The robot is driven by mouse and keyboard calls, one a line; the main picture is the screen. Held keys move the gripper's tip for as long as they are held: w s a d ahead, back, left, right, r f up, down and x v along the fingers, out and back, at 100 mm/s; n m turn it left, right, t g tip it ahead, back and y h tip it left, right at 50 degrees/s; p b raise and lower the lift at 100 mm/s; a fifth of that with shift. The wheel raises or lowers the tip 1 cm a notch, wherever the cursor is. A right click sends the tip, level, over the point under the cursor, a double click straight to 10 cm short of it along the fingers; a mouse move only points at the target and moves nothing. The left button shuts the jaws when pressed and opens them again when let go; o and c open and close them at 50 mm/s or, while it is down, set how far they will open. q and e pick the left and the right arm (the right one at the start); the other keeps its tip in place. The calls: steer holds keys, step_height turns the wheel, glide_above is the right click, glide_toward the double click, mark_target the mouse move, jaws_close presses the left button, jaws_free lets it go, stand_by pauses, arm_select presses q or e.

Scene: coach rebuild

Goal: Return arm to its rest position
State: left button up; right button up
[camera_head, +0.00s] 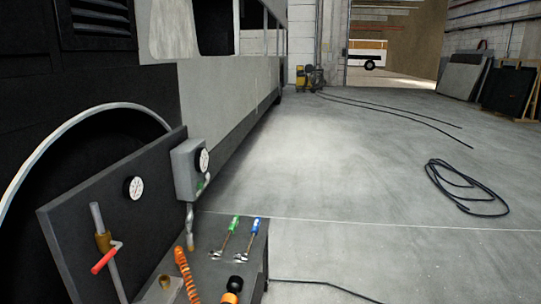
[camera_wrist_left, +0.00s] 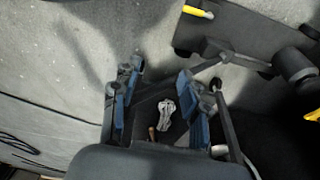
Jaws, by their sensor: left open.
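My left gripper (camera_wrist_left: 158,88) shows in the left wrist view, its two blue-padded fingers spread apart. Nothing is held between them. A small pale object (camera_wrist_left: 166,108) shows behind the gap between the fingers; I cannot tell what it is. Neither arm shows in the head view, and my right gripper is in neither view.
A dark bench (camera_head: 260,262) with an upright gauge panel (camera_head: 75,225) stands at the lower left beside a bus (camera_head: 225,90). Green-handled (camera_head: 233,225) and blue-handled (camera_head: 255,226) tools and an orange coil (camera_head: 186,272) are there. A cable (camera_head: 466,190) lies on open floor.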

arm_select(q)
steer(key=s+a+f+p, duration=0.1)
steer(key=s+f+p, duration=0.2)
steer(key=s, duration=0.6)
steer(key=s+a+f+g+p, duration=0.1)
steer(key=s+f+p, duration=0.3)
steer(key=s+p, duration=0.4)
steer(key=shift+s+a+f+g+p, duration=0.3)
steer(key=shift+s+a, duration=0.3)
steer(key=shift+s, duration=0.25)
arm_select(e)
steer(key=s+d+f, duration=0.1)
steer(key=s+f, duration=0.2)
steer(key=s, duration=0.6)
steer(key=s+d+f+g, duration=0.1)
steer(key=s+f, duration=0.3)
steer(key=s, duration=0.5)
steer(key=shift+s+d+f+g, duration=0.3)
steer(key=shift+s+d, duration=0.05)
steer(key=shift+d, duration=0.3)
